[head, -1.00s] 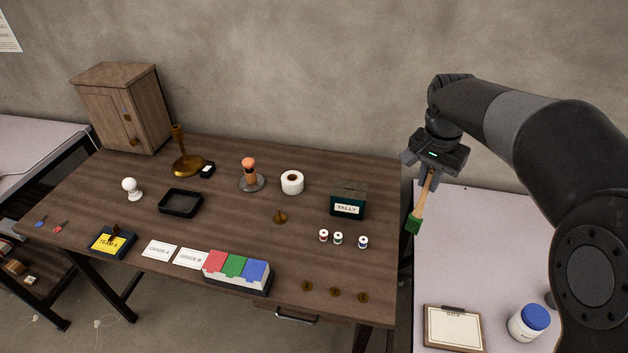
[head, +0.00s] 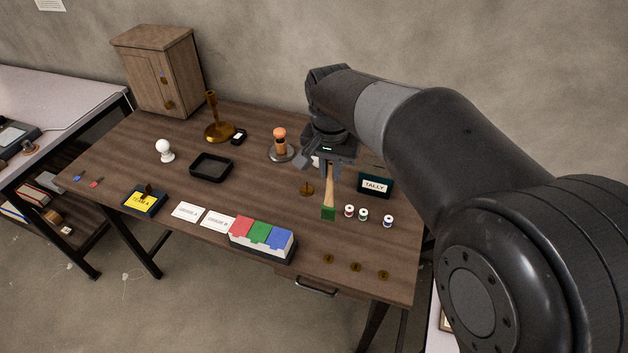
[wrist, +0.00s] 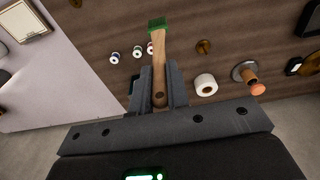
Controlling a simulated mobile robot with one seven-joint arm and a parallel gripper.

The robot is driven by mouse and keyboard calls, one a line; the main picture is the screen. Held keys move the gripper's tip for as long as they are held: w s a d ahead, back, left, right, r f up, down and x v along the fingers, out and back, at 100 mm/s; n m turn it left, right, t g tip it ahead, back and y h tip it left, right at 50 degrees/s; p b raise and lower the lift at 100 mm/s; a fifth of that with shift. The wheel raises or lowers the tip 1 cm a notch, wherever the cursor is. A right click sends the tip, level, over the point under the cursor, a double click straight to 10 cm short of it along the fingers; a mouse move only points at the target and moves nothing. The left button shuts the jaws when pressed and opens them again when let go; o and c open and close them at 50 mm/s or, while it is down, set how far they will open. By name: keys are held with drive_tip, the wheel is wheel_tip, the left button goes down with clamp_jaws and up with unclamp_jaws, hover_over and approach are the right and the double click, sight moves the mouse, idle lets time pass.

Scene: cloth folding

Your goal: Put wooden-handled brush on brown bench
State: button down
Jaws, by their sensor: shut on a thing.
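My gripper (head: 329,166) is shut on the wooden-handled brush (head: 330,188).
Beside the brush are several thread spools (head: 363,214), the tally box (head: 375,184) and a brass piece (head: 307,188). A red, green and blue block set (head: 262,236) sits at the front edge. A black tray (head: 211,167) is further left. Bare wood shows between them.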

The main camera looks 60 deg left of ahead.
wheel_tip(320, 180, down, 6)
drive_tip(key=s+a, duration=0.1)
drive_tip(key=a, duration=0.1)
drive_tip(key=shift+s+r, duration=0.2)
drive_tip(key=shift+s, duration=0.2)
drive_tip(key=shift+f, duration=0.1)
drive_tip(key=c, duration=1.4)
unclamp_jaws()
drive_tip(key=r, duration=0.8)
drive_tip(key=s+d+r, duration=0.1)
drive_tip(key=r, duration=0.3)
drive_tip(key=shift+r, duration=0.1)
